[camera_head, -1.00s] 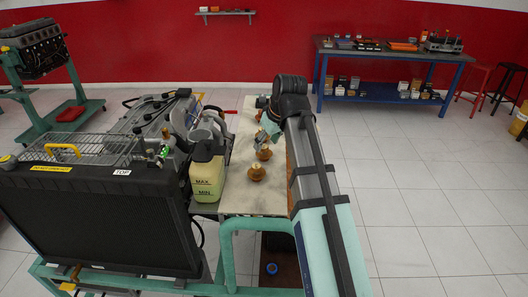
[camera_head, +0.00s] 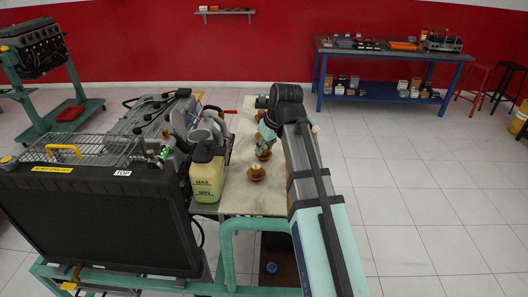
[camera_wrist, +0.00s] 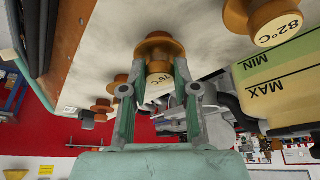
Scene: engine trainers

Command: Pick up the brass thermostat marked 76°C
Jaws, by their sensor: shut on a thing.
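The brass thermostat marked 76°C (camera_wrist: 158,46) is between the two fingers of my gripper (camera_wrist: 159,92) in the wrist view. Its label is partly covered by the fingers. My gripper is shut on it. In the head view the same thermostat (camera_head: 263,155) is on the bench below my gripper (camera_head: 265,144), with its upper part hidden by the fingers. I cannot tell whether it is clear of the bench top. A second brass thermostat marked 82°C (camera_wrist: 276,27) stands close by; in the head view it is the nearer one (camera_head: 256,173).
The bench top (camera_head: 238,203) is bare at its near end. A coolant bottle (camera_head: 206,180) marked MAX and MIN stands left of the thermostats, beside the engine and radiator (camera_head: 95,225). Further brass thermostats (camera_wrist: 102,108) stand farther along the bench.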

